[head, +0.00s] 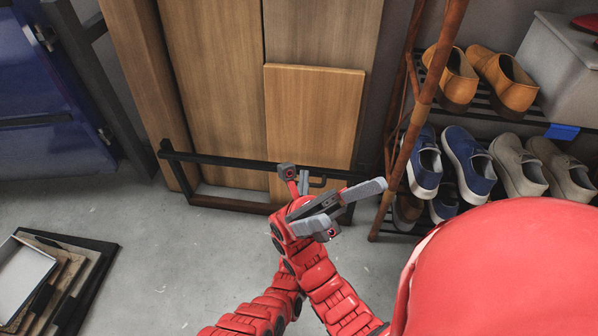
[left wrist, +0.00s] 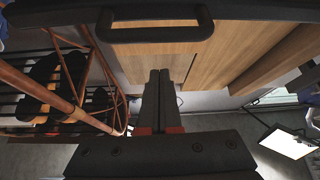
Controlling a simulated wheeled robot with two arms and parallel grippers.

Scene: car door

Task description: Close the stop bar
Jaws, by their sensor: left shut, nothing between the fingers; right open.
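The stop bar is a black horizontal bar (head: 225,160) low across the front of the wooden panels. Its looped black handle (left wrist: 155,32) shows at the top of the left wrist view, ahead of my fingers. My left gripper (head: 304,183) is shut and empty, close to the bar near its right part; it also shows in the left wrist view (left wrist: 160,75). Whether it touches the bar I cannot tell. My right gripper (head: 342,207) is open and empty, just right of the left one. The grippers hide part of the bar's right end.
Wooden panels (head: 215,85) stand behind the bar. A shoe rack with a copper-coloured post (head: 428,85) holds several shoes at the right. A blue door (head: 50,100) is at the far left. Flat frames (head: 75,270) lie on the floor, lower left. The grey floor between is clear.

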